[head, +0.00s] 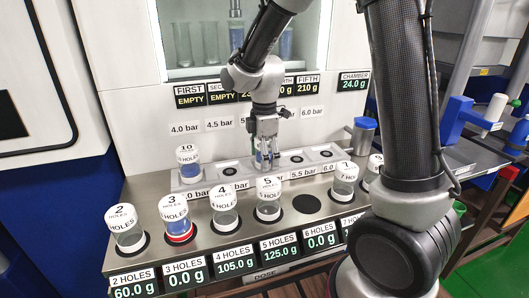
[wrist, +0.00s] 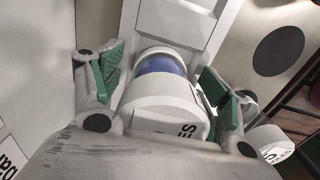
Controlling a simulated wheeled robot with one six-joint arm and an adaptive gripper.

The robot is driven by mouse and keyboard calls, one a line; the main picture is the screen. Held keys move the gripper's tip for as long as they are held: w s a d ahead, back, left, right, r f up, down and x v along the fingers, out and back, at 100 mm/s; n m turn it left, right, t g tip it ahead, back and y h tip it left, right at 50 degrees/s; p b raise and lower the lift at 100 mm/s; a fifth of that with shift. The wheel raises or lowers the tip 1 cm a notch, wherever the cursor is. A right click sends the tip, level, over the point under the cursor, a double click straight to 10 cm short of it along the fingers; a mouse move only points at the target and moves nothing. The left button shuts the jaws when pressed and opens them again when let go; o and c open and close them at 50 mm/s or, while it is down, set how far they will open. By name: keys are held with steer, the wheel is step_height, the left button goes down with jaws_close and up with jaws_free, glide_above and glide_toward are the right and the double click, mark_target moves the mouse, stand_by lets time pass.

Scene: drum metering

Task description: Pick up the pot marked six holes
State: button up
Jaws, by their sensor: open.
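A pot with a white cap and blue contents (wrist: 160,88) stands between the open green-padded fingers of my gripper (wrist: 162,75) in the wrist view. Only the letters "ES" of its cap marking show, so its hole count cannot be read. In the head view my gripper (head: 265,148) points down over this pot (head: 264,160), in the rear row right of the pot marked 10 holes (head: 188,170). The front place labelled 6 holes (head: 307,204) is an empty dark circle with a display reading 0.0 g.
Front pots marked 2 (head: 128,234), 3 (head: 176,212), 4 (head: 224,212), 5 (head: 268,203) and 7 holes (head: 344,183) stand along the shelf. Rear places further right are empty. A lidded blue-grey container (head: 364,135) stands behind at right.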

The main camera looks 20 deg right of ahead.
steer(key=shift+c, duration=0.4)
steer(key=c, duration=1.1)
steer(key=shift+o, duration=0.2)
